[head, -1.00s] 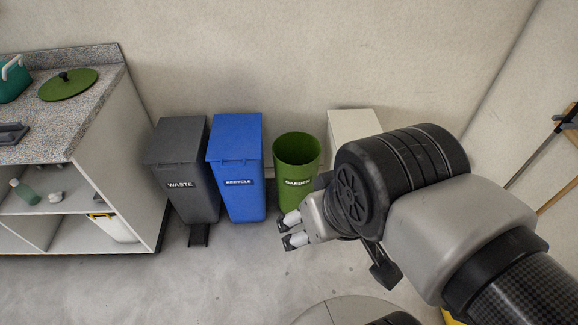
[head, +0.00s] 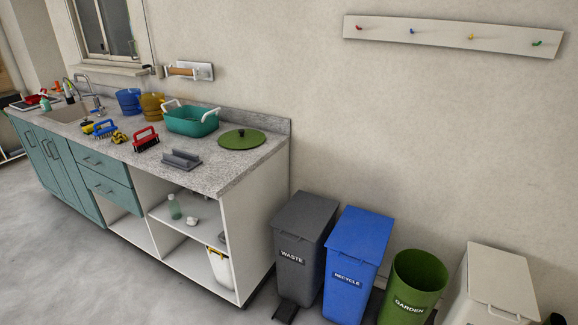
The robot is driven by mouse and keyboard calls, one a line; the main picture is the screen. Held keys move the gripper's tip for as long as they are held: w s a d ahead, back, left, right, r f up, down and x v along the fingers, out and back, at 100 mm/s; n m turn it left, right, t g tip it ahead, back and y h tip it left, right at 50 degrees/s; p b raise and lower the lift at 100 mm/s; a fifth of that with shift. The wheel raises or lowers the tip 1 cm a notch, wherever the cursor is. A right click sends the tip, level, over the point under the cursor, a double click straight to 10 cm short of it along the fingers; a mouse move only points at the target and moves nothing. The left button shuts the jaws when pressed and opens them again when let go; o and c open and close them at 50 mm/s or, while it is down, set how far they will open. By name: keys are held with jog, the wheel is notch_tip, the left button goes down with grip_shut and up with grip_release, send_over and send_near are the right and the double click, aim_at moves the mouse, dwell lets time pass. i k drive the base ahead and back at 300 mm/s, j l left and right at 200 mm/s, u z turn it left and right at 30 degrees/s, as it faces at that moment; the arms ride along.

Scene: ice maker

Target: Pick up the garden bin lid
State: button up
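The garden bin lid (head: 242,139) is a round green disc with a small dark knob. It lies flat on the right end of the granite counter (head: 233,172), close to the back wall. The green garden bin (head: 415,284) stands open on the floor at the lower right, with its label facing forward. My gripper is outside the head view, so its state and its distance from the lid do not show.
A teal tub (head: 191,121) with white handles and a grey rack (head: 181,160) stand left of the lid. Brushes (head: 146,138) lie further left. The waste bin (head: 303,238) and recycle bin (head: 352,258) stand right of the counter. The floor in front is clear.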

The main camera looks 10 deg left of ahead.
aim_at(244, 138)
jog(key=i+j+z, duration=0.1)
jog(key=i+j, duration=0.15)
jog(key=j, duration=0.3)
jog(key=i+j+z, duration=0.15)
jog(key=j, duration=0.4)
jog(key=i+j+z, duration=0.1)
jog(key=i+j, duration=0.25)
jog(key=j, duration=0.25)
jog(key=i+j+z, duration=0.1)
jog(key=j, duration=0.55)
jog(key=i+j+z, duration=0.1)
jog(key=i+j, duration=0.2)
jog(key=j, duration=0.3)
jog(key=i+j+z, duration=0.15)
jog(key=j, duration=0.5)
jog(key=i+j+z, duration=0.1)
jog(key=j, duration=0.55)
jog(key=i+j+z, duration=0.1)
jog(key=j, duration=0.6)
